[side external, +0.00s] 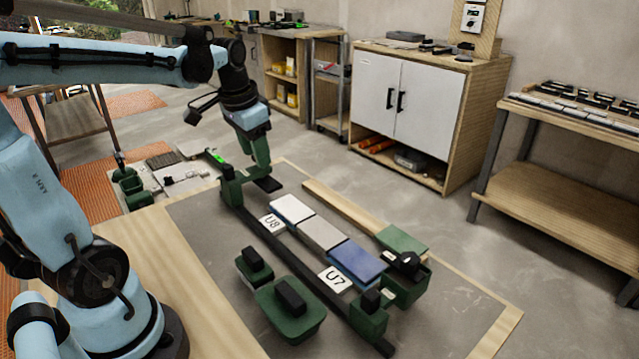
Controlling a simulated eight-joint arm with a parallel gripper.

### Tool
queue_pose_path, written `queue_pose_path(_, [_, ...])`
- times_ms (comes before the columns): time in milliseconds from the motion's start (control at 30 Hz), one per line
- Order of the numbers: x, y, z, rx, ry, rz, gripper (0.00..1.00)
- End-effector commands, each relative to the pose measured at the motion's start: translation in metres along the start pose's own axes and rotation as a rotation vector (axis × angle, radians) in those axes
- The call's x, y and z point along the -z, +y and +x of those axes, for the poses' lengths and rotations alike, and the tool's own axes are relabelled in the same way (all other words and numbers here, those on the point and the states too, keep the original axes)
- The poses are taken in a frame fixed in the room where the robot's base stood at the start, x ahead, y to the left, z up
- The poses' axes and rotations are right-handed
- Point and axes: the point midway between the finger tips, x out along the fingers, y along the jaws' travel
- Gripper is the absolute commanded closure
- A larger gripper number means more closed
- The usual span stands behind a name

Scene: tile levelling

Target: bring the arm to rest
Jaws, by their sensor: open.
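My gripper (262,172) hangs near the far left end of the tile row, above the grey work board (420,318). It is open, and I see nothing held in it. Its fingers partly overlap the green end block (231,188) in this view, so I cannot tell the gap between them. A white tile (292,208), a grey tile (321,232) and a blue tile (357,261) lie in one row. A black rail (300,268) runs along their near side, with cards U8 (272,222) and U7 (334,280) between.
Two green tools with black handles, a smaller one (254,266) and a larger one (290,310), stand at the near side. A green clamp block (403,280) stands at the right end. A wooden strip (345,208) lies behind the tiles. The board's right front is clear.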

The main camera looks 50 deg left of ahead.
Motion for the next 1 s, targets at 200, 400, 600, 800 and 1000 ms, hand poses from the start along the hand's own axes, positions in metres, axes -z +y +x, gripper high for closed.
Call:
queue_pose_path(200, [-0.012, 0.077, -0.003, -0.003, 0.179, 0.000, 0.53])
queue_pose_path(400, [-0.029, 0.128, 0.002, -0.049, 0.324, -0.015, 0.53])
queue_pose_path(600, [-0.039, 0.152, 0.006, -0.090, 0.398, -0.029, 0.53])
queue_pose_path(800, [-0.040, 0.155, 0.007, -0.096, 0.407, -0.031, 0.53])
queue_pose_path(1000, [-0.040, 0.155, 0.007, -0.096, 0.407, -0.031, 0.53])
